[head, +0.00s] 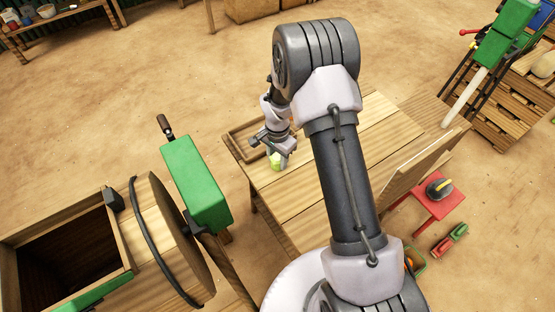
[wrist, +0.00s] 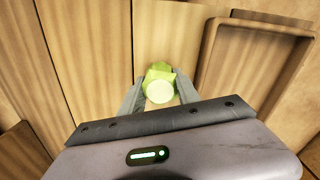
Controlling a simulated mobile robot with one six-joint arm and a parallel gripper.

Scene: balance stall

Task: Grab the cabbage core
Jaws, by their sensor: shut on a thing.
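The cabbage core (head: 277,160) is a small yellow-green piece with a pale round end. In the wrist view the core (wrist: 159,84) sits between the two fingers of my gripper (wrist: 160,95), which is shut on it. In the head view my gripper (head: 275,150) is over the far left part of the wooden table (head: 300,200), beside a wooden tray. I cannot tell whether the core touches the tabletop.
The shallow wooden tray (head: 240,134) also shows in the wrist view (wrist: 295,35), right of the core. A wooden drum (head: 165,240) with a green block (head: 195,183) stands left of the table. A red stool (head: 436,203) stands at right. The table's middle is clear.

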